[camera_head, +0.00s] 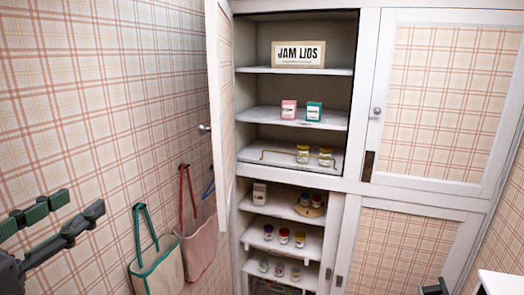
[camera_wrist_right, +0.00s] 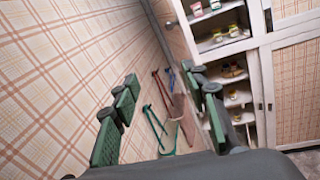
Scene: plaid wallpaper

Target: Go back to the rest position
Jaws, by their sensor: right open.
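A cupboard's open door (camera_head: 222,110) juts out beside a "JAM LIDS" sign (camera_head: 298,54). Shelves hold a pink box (camera_head: 288,110), a teal box (camera_head: 314,111) and several jars. A cream bag (camera_head: 158,272) and a pink bag (camera_head: 198,246) hang on the left wall.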

